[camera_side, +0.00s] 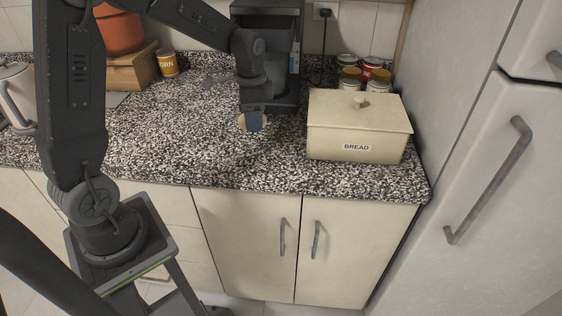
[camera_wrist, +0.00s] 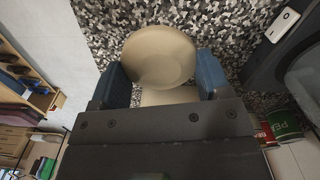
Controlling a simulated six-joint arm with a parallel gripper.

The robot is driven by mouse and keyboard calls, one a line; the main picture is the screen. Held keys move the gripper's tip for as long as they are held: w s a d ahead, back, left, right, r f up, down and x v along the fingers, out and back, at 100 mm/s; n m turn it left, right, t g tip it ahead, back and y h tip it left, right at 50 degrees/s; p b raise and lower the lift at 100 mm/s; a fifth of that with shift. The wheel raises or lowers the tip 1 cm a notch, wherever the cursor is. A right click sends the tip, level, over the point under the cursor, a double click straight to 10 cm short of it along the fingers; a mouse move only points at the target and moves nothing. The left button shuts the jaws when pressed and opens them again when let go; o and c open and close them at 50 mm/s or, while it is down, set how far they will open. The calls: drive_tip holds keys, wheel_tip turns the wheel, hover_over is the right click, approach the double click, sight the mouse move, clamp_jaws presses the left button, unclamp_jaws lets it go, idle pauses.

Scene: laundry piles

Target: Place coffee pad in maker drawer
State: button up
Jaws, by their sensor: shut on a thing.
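My gripper (camera_side: 254,122) is above the speckled counter, in front of the dark coffee maker (camera_side: 284,98). In the wrist view, the blue fingers of my gripper (camera_wrist: 161,76) are shut on a round beige coffee pad (camera_wrist: 160,52). The pad's tan edge (camera_side: 241,121) shows beside the fingers in the side view. The coffee maker (camera_wrist: 290,60) is at the right edge of the wrist view, with a white panel. My arm covers part of the maker in the side view, and I cannot make out its drawer.
A cream bread box (camera_side: 355,143) stands right of my gripper, with several cans (camera_side: 371,74) behind it. A yellow can (camera_side: 167,62) and a wooden box (camera_side: 133,72) are at the back left. The counter (camera_side: 170,125) left of my gripper is clear.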

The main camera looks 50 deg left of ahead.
drive_tip(key=d+n, duration=0.2)
drive_tip(key=d, duration=0.2)
drive_tip(key=w+d+f+n, duration=0.1)
drive_tip(key=d+n, duration=0.1)
drive_tip(key=d, duration=0.3)
drive_tip(key=d+n, duration=0.2)
drive_tip(key=d, duration=0.2)
drive_tip(key=shift+w+d+f, duration=0.2)
drive_tip(key=shift+d, duration=0.05)
wheel_tip(320, 180, up, 28)
drive_tip(key=n, duration=1.9)
hover_over(182, 130)
drive_tip(key=shift+m, duration=0.3)
wheel_tip(182, 130, down, 34)
drive_tip(key=shift+r, duration=0.1)
drive_tip(key=shift+f, duration=0.2)
drive_tip(key=o, duration=0.9)
